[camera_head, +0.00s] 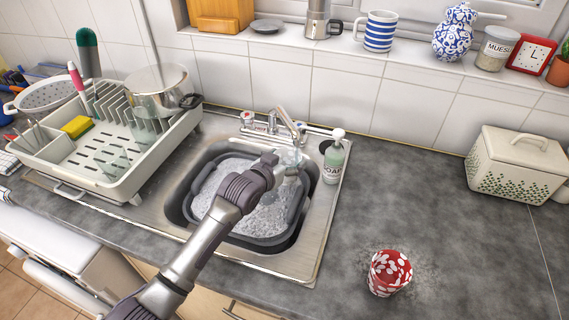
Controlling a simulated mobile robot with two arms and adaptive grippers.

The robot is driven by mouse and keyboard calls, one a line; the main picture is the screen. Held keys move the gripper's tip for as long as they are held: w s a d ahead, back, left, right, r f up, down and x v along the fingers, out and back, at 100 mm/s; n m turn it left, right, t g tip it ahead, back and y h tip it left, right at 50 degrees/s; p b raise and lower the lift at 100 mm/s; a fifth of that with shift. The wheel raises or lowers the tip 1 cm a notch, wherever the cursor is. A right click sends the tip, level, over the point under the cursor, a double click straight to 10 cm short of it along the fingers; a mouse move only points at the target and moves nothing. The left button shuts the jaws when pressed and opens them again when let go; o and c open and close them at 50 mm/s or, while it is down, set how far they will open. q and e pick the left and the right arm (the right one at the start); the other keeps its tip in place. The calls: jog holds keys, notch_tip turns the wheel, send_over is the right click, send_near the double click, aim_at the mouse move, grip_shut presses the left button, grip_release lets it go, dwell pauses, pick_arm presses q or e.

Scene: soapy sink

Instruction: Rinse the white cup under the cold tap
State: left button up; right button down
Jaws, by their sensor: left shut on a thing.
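My left arm reaches in from the bottom left, and its gripper (287,172) is over the sink, just below the tap spout (288,120). It is shut on a small pale thing, which looks like the white cup (291,157). The cup is partly hidden by the gripper and sits close under the spout. I cannot tell whether water is running. My right gripper is not in view.
A grey basin (292,212) of suds sits in the steel sink (310,250). A soap bottle (334,158) stands close right of the tap. A loaded dish rack (125,190) is left. A red-and-white cup (389,272) stands on the right counter, otherwise mostly clear before a cream bin (515,165).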

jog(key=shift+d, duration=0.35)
pick_arm(q)
jog(key=shift+s+d+r, duration=0.1)
jog(key=shift+d, duration=0.1)
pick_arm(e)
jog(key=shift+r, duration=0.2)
pick_arm(q)
jog(key=shift+s+d+p, duration=0.15)
jog(key=shift+d+p, duration=0.15)
jog(key=shift+d, duration=0.1)
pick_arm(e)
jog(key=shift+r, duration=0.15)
pick_arm(q)
jog(key=shift+a, duration=0.1)
jog(key=shift+w+a, duration=0.25)
jog(key=shift+a, duration=0.25)
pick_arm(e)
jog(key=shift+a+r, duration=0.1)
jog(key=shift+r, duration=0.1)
pick_arm(q)
jog(key=shift+p, duration=0.3)
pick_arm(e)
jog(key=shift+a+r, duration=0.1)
